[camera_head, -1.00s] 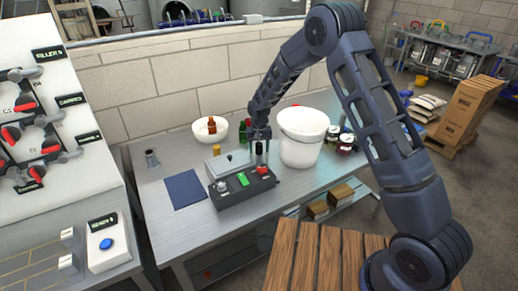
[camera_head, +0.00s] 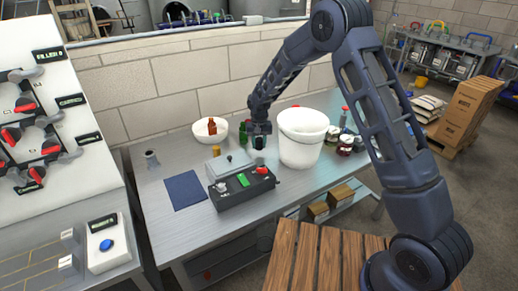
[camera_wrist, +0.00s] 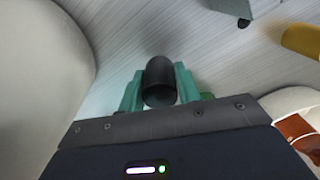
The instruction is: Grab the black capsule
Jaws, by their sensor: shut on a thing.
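The black capsule (camera_wrist: 159,80) is a dark, smooth, round-ended cylinder between the two teal fingers of my gripper (camera_wrist: 160,92) in the wrist view. The fingers are shut on it from both sides. In the head view my gripper (camera_head: 259,138) is over the metal table, just left of the white bucket and behind the control box. The capsule (camera_head: 259,143) shows there as a small dark shape below the gripper and seems clear of the tabletop.
The white bucket (camera_head: 301,140) stands close to my gripper's right. A black control box (camera_head: 243,190) with a red button lies in front. A blue mat (camera_head: 185,190) lies left.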

